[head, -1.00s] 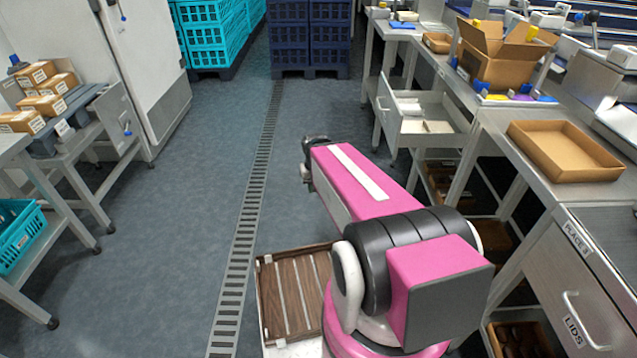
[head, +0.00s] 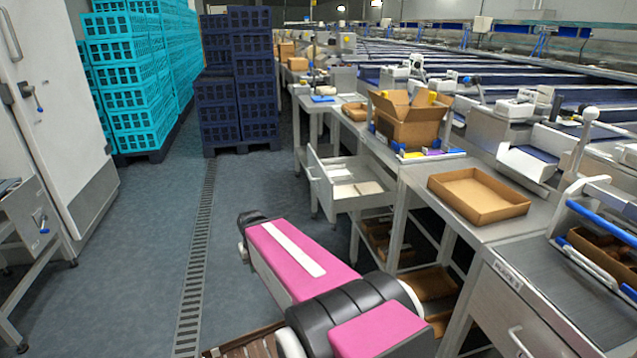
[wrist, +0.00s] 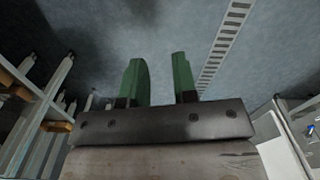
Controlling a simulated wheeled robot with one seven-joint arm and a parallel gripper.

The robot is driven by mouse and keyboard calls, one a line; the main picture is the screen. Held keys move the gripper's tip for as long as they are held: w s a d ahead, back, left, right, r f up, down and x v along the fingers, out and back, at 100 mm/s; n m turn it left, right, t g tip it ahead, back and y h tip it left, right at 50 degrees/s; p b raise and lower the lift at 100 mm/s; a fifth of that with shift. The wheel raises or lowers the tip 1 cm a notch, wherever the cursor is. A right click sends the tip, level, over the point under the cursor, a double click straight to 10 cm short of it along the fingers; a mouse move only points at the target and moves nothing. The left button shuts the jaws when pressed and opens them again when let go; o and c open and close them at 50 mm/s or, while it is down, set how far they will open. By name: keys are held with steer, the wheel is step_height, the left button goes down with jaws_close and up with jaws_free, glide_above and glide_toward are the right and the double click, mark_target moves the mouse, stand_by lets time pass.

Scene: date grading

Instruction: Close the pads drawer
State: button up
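A metal drawer (head: 345,201) under the right-hand bench stands pulled open in the head view. Flat white items (head: 357,189) lie in it. Its front panel and bar handle (head: 313,173) face left, toward the aisle. The drawer's label cannot be read. My pink arm reaches forward in the aisle, to the left of and nearer than the drawer, and my gripper is hidden there. In the wrist view my gripper (wrist: 161,82) shows two green fingers spread apart, with only floor between them. It touches nothing visible.
A second drawer (head: 510,310) at the lower right is shut. An open cardboard box (head: 409,118) and a shallow brown tray (head: 478,197) stand on the benches. Dark blue crates (head: 238,110) and teal crates (head: 128,85) stack at the back. The aisle floor left of the arm is clear.

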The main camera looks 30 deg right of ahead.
steer(key=shift+w, duration=0.1)
jaws_close()
steer(key=w+d+r+n+g+h, duration=0.2)
steer(key=w+d+r+n+h, duration=0.2)
steer(key=w+d+n+h, duration=0.65)
steer(key=w+d+r+n+g+h, duration=0.1)
steer(key=w+d+r+n+h, duration=0.15)
steer(key=w+r, duration=0.3)
steer(key=w+d+r+n+g+h, duration=0.1)
steer(key=w+d+r+n+h, duration=0.1)
steer(key=w+r+h, duration=0.35)
steer(key=s+x, duration=0.1)
steer(key=x, duration=1.3)
steer(key=shift+s+y, duration=0.35)
steer(key=shift+y, duration=0.1)
